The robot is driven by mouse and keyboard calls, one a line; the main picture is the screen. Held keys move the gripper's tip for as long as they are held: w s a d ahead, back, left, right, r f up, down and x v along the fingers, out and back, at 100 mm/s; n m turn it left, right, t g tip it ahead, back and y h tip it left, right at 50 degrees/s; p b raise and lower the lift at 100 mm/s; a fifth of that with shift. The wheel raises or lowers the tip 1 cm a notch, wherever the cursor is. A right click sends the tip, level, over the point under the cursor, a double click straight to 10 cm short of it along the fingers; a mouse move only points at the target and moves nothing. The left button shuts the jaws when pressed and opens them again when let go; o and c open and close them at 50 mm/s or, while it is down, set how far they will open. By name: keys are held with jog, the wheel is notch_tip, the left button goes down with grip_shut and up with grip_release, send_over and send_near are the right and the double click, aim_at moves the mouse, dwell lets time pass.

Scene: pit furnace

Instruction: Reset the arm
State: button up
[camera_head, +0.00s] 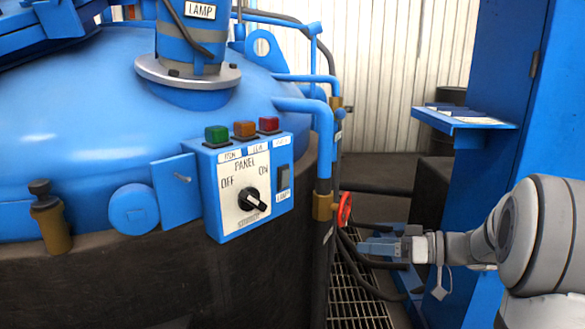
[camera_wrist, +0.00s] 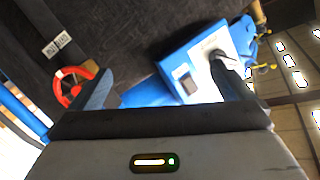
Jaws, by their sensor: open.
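My gripper (camera_head: 378,246) is at the lower right in the head view, at the end of my grey arm, pointing left. It is a little right of and below the red valve wheel (camera_head: 345,209) and clear of the panel. In the wrist view its two dark fingers stand well apart, so my gripper (camera_wrist: 165,85) is open, with nothing held between them. The control panel (camera_head: 240,221) on the blue furnace has a black knob, a rocker switch and green, orange and red buttons. The panel also shows tilted in the wrist view (camera_wrist: 187,58), partly hidden by the right finger.
The blue furnace lid (camera_head: 80,130) fills the left. Blue pipes and black hoses run down beside the wheel, close to my gripper. A blue cabinet (camera_head: 495,90) with a small shelf (camera_head: 465,121) stands at the right. A floor grate (camera_head: 355,300) lies below.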

jog(key=s+a+r+m+g+h+p, duration=0.3)
jog(key=s+a+r+g+h+p, duration=0.3)
jog(key=s+r+p, duration=0.65)
jog(key=s+d+r+m+t+h+p, duration=0.1)
jog(key=s+r+h+p, duration=0.3)
jog(key=p, duration=0.6)
jog(key=s+d+r+m+t+h+p, duration=0.1)
jog(key=s+r+m+h+p, duration=0.3)
jog(key=r+p, duration=0.5)
jog(key=shift+s+d+t+h+p, duration=0.4)
jog(key=shift+s+d+h+p, duration=0.2)
jog(key=shift+s+p, duration=0.35)
jog(key=shift+w, duration=0.1)
jog(key=shift+c, duration=0.2)
